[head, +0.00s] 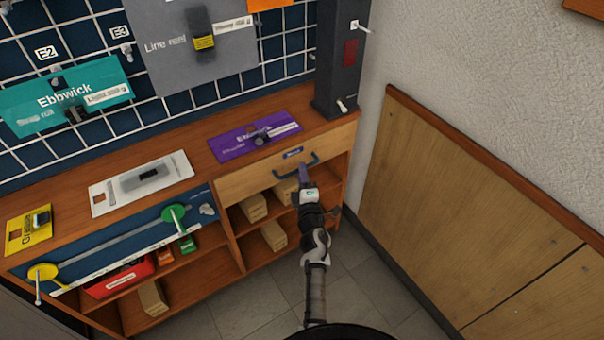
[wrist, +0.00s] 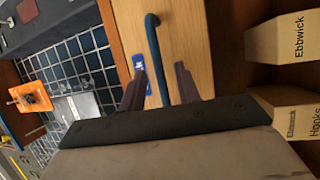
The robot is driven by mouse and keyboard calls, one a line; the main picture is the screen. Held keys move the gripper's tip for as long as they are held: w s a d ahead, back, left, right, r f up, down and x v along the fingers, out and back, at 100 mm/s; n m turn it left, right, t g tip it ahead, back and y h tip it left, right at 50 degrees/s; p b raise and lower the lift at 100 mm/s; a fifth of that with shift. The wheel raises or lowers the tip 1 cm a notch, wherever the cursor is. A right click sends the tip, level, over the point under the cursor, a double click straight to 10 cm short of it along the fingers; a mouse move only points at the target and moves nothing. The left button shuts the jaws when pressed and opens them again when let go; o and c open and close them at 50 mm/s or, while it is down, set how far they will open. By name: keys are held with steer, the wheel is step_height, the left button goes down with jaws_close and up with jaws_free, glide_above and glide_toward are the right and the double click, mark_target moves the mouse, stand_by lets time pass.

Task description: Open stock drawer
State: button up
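The stock drawer (head: 250,178) has a pale wood front under the right part of the worktop and looks shut. Its blue bar handle (head: 281,177) and small blue label (head: 293,153) face me. My gripper (head: 304,172) is at the right part of the handle. In the wrist view, my gripper (wrist: 160,85) has its two dark fingers apart, one on each side of the handle (wrist: 155,45). The fingers are not closed on the bar. The drawer front (wrist: 185,35) lies just beyond the fingertips. Whether either finger touches the bar is unclear.
Open shelves below the drawer hold cardboard boxes (head: 272,235), also seen in the wrist view (wrist: 282,40). A purple card (head: 255,135) lies on the worktop (head: 205,160). A dark column (head: 340,60) stands at its right end. The tiled floor (head: 350,290) in front is clear.

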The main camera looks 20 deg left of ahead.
jaws_close()
steer(key=s+d+p, duration=0.4)
steer(key=s+d, duration=0.6)
steer(key=d, duration=0.4)
steer(key=shift+s, duration=0.4)
jaws_free()
